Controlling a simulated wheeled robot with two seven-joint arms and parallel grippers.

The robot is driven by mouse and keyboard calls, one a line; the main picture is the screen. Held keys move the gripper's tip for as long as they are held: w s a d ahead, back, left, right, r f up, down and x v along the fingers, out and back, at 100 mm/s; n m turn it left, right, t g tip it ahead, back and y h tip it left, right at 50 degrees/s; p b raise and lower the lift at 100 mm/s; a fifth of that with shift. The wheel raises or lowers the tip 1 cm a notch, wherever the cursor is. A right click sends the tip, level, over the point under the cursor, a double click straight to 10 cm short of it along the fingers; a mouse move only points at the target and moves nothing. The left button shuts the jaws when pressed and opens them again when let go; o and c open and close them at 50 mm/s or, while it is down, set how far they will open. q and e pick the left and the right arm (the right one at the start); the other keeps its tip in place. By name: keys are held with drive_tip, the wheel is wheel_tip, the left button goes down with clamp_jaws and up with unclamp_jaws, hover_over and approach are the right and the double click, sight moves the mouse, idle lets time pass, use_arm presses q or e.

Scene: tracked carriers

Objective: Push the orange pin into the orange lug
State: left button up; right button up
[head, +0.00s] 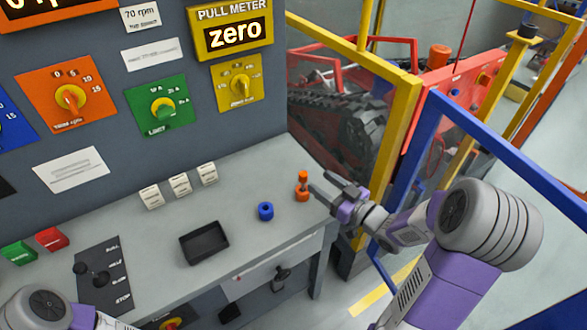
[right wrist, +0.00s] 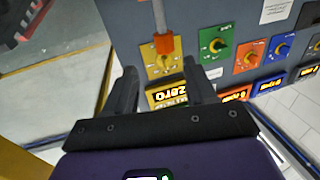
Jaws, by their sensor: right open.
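The orange pin (head: 303,176) stands upright over the orange lug (head: 302,195) near the right end of the grey bench. Its lower end meets the lug; how deep it sits I cannot tell. My right gripper (head: 318,181) is open just right of the pin, its fingers pointing left towards it. In the right wrist view an orange piece (right wrist: 163,43) shows beyond and between the spread fingertips (right wrist: 161,72), with nothing held. My left gripper is out of view; only part of my left arm shows at the lower left.
A blue ring-shaped part (head: 265,211) and a black tray (head: 204,243) lie on the bench (head: 245,240) left of the lug. White labelled blocks (head: 179,185) stand behind. A yellow frame post (head: 402,130) and a blue rail (head: 500,150) rise near my right arm.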

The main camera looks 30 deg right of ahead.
sight(303, 173)
drive_tip(key=x, duration=0.2)
drive_tip(key=b+x, duration=0.1)
drive_tip(key=x, duration=0.1)
drive_tip(key=a+x, duration=0.1)
drive_tip(key=x, duration=0.1)
drive_tip(key=shift+s+f+b, duration=0.1)
drive_tip(key=shift+f+b, duration=0.3)
drive_tip(key=shift+w+a+r, duration=0.1)
drive_tip(key=shift+w, duration=0.4)
clamp_jaws()
wheel_tip(303, 173, up, 10)
drive_tip(key=p, duration=0.4)
